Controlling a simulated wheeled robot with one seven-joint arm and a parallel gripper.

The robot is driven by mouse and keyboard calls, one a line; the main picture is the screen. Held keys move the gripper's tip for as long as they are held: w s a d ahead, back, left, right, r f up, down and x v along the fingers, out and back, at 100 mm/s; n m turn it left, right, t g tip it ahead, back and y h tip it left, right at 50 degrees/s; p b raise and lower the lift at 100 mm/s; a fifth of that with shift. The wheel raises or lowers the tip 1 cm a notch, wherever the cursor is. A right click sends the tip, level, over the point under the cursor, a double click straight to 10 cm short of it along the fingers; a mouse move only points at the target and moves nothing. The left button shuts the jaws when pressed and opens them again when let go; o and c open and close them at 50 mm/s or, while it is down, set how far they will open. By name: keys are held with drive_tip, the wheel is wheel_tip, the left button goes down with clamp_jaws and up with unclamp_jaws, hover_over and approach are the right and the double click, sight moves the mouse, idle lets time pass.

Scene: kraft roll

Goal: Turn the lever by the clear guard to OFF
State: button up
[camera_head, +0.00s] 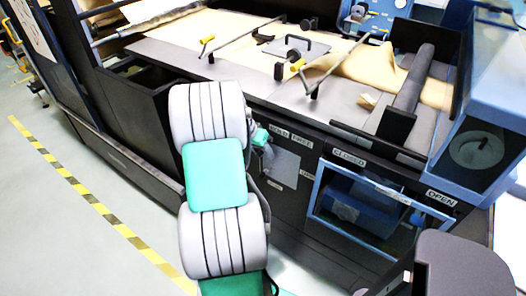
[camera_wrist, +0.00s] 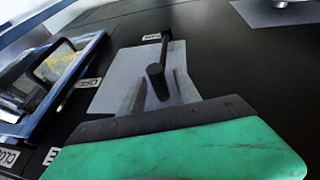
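The lever (camera_wrist: 164,60) is a black bar with a round end, on a light grey plate (camera_wrist: 110,88) in the wrist view. Its far end lies beside a small label (camera_wrist: 152,37) that I cannot read clearly. Another label (camera_wrist: 88,83), which seems to read OFF, sits at the plate's left edge. My gripper (camera_wrist: 160,88) has two grey fingers apart, with the lever's round end between them in the picture; contact cannot be told. The clear guard (camera_wrist: 52,82) is a blue-framed window to the left. In the head view the guard (camera_head: 318,200) is right of the plate; my arm partly hides the lever area.
CLOSED (camera_head: 349,158) and OPEN (camera_head: 441,198) labels sit above the guard. HOLD and FREE labels are near the plate. Yellow-handled rods (camera_head: 207,40) and kraft paper (camera_head: 235,24) lie on the machine top. The floor at left is clear, with a striped line (camera_head: 90,200).

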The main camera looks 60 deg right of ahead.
clamp_jaws()
idle(0.3)
idle(1.1)
